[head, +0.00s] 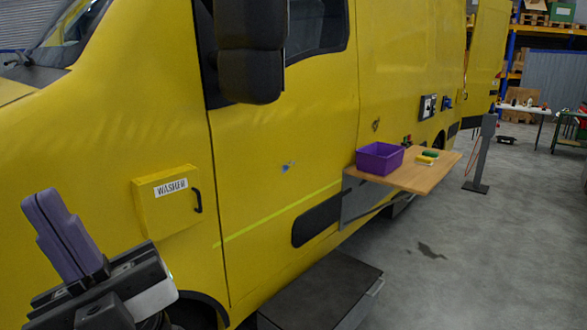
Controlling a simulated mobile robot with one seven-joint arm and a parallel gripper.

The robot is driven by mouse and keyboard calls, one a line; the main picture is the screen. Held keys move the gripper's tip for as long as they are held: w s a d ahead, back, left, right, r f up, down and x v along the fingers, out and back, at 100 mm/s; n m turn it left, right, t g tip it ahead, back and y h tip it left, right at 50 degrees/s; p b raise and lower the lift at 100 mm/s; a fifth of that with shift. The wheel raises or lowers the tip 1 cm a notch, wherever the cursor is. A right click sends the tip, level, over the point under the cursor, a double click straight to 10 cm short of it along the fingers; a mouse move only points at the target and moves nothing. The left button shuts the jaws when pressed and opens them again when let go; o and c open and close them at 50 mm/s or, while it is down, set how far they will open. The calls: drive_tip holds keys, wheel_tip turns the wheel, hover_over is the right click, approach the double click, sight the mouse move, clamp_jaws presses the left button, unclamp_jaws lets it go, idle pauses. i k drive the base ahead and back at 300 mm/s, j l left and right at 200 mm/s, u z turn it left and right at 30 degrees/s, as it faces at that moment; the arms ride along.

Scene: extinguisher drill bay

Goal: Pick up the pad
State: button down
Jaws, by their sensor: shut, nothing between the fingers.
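Two small items lie on a wooden fold-out shelf (408,178) on the side of the yellow van: a yellow item with a pale edge (425,160) and a green item (430,154) just behind it. They look like pads or sponges, but they are too small to tell which is the pad. My gripper (42,208) is at the lower left, its purple fingers pointing up and closed together with nothing between them. It is far from the shelf, in front of the van's front part.
A purple bin (379,158) stands on the shelf, left of the small items. A yellow box marked WASHER (166,200) with a black handle juts from the van. A dark step (322,290) lies below the door. A grey post (480,155) stands right of the shelf. Floor at right is open.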

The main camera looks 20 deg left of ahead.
sight(419, 160)
drive_tip(key=i+l+z, duration=0.35)
drive_tip(key=i, duration=0.35)
drive_tip(key=i+z, duration=0.3)
drive_tip(key=i, duration=1.6)
drive_tip(key=i+l+u, duration=0.15)
drive_tip(key=i, duration=0.45)
drive_tip(key=i+l+u, duration=0.1)
drive_tip(key=i, duration=0.5)
drive_tip(key=i+l+u, duration=0.2)
drive_tip(key=i+u, duration=0.25)
drive_tip(key=i+l+u, duration=1.05)
drive_tip(key=l+u, duration=0.2)
drive_tip(key=l, duration=0.1)
